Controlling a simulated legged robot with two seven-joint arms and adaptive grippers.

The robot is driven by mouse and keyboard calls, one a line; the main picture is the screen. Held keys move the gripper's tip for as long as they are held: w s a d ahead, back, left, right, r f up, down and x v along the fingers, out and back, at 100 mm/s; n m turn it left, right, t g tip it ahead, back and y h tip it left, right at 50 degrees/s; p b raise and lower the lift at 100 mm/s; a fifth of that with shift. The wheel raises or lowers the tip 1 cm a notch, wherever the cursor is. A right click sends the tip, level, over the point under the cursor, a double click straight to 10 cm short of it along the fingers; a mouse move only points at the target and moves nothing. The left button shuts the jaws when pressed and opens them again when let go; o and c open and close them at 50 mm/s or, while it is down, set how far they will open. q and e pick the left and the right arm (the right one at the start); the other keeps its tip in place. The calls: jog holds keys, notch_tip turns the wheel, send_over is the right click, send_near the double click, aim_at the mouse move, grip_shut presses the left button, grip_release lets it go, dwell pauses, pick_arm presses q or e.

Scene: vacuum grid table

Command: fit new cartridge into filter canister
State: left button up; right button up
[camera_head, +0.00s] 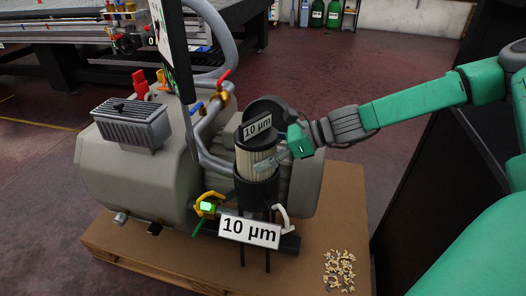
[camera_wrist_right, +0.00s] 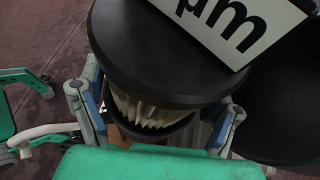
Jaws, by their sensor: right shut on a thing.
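The new cartridge (camera_head: 262,159) has pleated cream sides and a black top cap with a white "10 µm" label. It stands upright, its lower end inside the black filter canister (camera_head: 256,190), with much of the pleated part above the rim. My right gripper (camera_head: 268,164) is shut on the cartridge's side, just above the canister rim. In the right wrist view the cartridge's pleats (camera_wrist_right: 150,112) show between the two fingers, under the wide black cap. How deep its bottom sits is hidden. My left gripper is not in view.
A second "10 µm" sign (camera_head: 249,232) hangs in front of the canister. Grey pump housing (camera_head: 140,180) and pipes stand left and behind. A round black part (camera_head: 268,106) is behind the cartridge. Small loose pieces (camera_head: 339,270) lie on the brown pallet (camera_head: 315,240).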

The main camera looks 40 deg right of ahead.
jog(key=shift+f+b, duration=1.6)
jog(key=shift+f, duration=0.2)
jog(key=o, duration=1.4)
jog(key=shift+o, duration=0.2)
jog(key=shift+d+r, duration=0.1)
jog(key=shift+v, duration=0.8)
jog(key=v, duration=0.5)
jog(key=shift+s+d, duration=0.2)
